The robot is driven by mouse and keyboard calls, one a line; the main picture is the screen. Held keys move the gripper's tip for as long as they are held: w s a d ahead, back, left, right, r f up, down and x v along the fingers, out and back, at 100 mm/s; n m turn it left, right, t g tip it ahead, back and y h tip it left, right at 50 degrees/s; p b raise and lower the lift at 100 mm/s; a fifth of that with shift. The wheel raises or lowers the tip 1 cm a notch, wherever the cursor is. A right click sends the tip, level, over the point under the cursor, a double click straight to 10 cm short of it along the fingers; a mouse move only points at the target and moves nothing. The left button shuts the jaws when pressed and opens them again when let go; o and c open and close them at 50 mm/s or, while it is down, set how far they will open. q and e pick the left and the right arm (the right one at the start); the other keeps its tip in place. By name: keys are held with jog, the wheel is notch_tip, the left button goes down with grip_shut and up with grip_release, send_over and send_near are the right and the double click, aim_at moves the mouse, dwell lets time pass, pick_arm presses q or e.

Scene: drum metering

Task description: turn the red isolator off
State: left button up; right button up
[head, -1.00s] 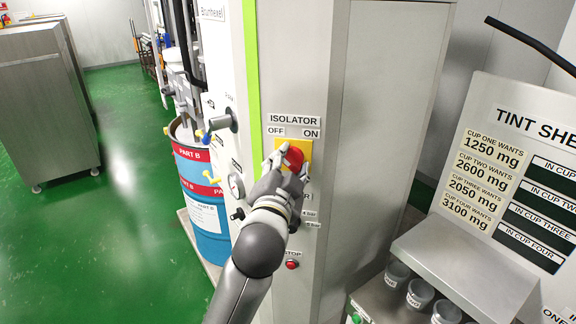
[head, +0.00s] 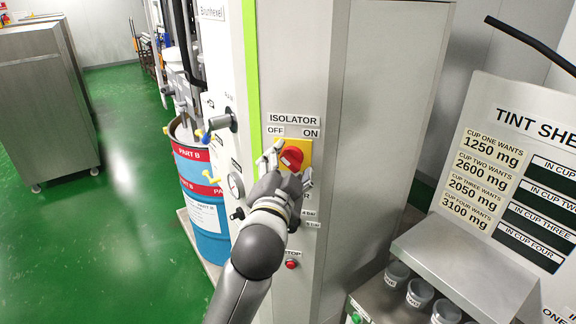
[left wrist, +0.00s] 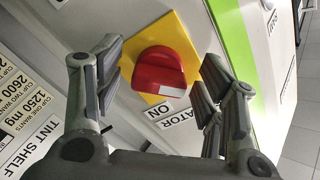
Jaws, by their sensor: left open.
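The red isolator knob (head: 291,158) sits on a yellow plate (head: 305,148) on the grey cabinet, under the ISOLATOR label, with OFF at left and ON at right. My left gripper (head: 288,168) is open in front of it, one finger on each side. In the left wrist view, the red knob (left wrist: 158,72) lies between the spread fingers of the left gripper (left wrist: 160,78), with gaps on both sides. Its white mark faces the label side, between ON and the part hidden by the right finger. The OFF label is hidden there. My right gripper is not in view.
A gauge (head: 236,186) and a red stop button (head: 291,264) are on the cabinet near my arm. A blue drum (head: 205,215) stands at left. A tint shelf (head: 470,255) with several cups is at right.

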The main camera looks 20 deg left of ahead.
pick_arm(q)
jog(key=s, duration=0.7)
jog(key=shift+d, duration=0.45)
